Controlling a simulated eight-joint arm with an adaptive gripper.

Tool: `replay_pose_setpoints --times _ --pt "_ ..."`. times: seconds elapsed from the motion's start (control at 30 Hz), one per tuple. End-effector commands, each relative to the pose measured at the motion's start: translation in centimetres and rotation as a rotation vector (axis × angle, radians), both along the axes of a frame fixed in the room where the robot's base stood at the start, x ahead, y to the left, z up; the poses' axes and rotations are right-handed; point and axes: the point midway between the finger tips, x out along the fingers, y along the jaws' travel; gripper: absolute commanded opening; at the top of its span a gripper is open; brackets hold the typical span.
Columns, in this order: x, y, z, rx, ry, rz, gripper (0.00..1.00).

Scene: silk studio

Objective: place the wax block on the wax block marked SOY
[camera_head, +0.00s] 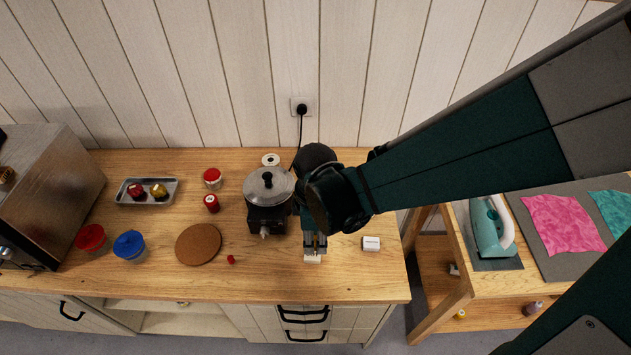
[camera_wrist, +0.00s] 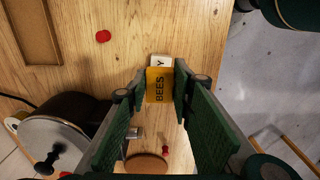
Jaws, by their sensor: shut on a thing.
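My gripper (camera_head: 314,245) is shut on a wax block, yellow and marked BEES (camera_wrist: 158,86) in the wrist view. The held block (camera_head: 313,259) looks pale at the fingertips in the head view. I cannot tell its height over the table. A white wax block (camera_head: 371,243) lies on the table to the right of my gripper, near the front edge, with a clear gap between. In the wrist view a white block showing the letter Y (camera_wrist: 161,61) is partly hidden behind the yellow block; the rest of its word is covered.
A lidded pot (camera_head: 268,186) on a burner stands just left of my arm. A round cork mat (camera_head: 198,244), a small red piece (camera_head: 231,260) and red and blue lidded jars lie further left. The wooden table (camera_head: 355,285) is bare around the white block.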

Motion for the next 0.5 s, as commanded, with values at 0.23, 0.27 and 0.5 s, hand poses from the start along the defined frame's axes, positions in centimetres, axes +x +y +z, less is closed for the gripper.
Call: replay_pose_setpoints --times 0.23,0.27,0.5 --pt "0.01 0.01 -1.03 0.000 0.000 0.000 0.12" --pt "0.01 0.00 -1.04 0.000 0.000 0.000 0.12" --pt "-0.01 0.00 -1.03 0.000 0.000 0.000 0.12"
